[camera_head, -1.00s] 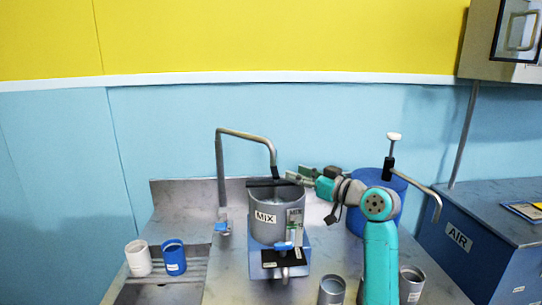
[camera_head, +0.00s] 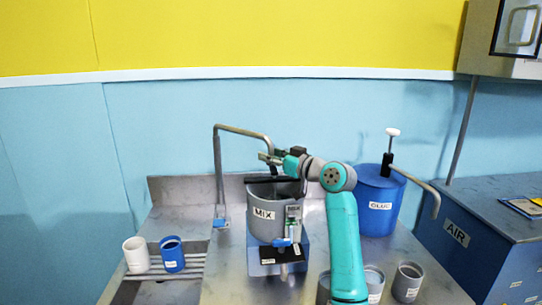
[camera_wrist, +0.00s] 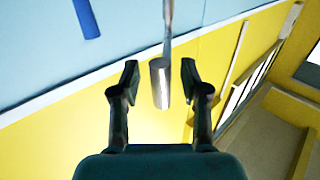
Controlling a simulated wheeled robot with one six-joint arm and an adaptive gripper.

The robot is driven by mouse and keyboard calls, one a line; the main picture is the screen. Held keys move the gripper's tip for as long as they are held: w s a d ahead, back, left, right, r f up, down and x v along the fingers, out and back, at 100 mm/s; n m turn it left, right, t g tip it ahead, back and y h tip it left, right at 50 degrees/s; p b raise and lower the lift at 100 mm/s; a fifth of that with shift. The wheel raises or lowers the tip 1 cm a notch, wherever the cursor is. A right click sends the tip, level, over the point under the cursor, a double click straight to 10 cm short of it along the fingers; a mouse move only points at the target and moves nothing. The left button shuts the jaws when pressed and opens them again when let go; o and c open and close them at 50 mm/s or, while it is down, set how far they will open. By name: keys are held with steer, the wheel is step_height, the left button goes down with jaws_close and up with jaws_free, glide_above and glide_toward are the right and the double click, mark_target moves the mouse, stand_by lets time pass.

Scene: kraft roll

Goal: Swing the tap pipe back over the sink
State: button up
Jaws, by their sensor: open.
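The tap pipe (camera_head: 243,129) is a grey bent tube. It rises from the back of the counter, runs to the right and turns down over the grey MIX pot (camera_head: 262,205). My gripper (camera_head: 268,158) is open at the down-turned end of the pipe. In the wrist view the pipe end (camera_wrist: 160,82) shows between the two open fingers of my gripper (camera_wrist: 159,78), with a gap on each side. The sink (camera_head: 130,293) is at the lower left, partly cut off by the picture edge, away from the pipe end.
A white cup (camera_head: 137,256) and a blue cup (camera_head: 172,255) stand on the ribbed part by the sink. A blue glue drum (camera_head: 378,205) with a pump stands right of the pot. Several grey cups, one here (camera_head: 408,283), stand at the front right.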

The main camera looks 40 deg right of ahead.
steer(key=shift+w, duration=0.1)
jaws_close()
steer(key=shift+a, duration=0.15)
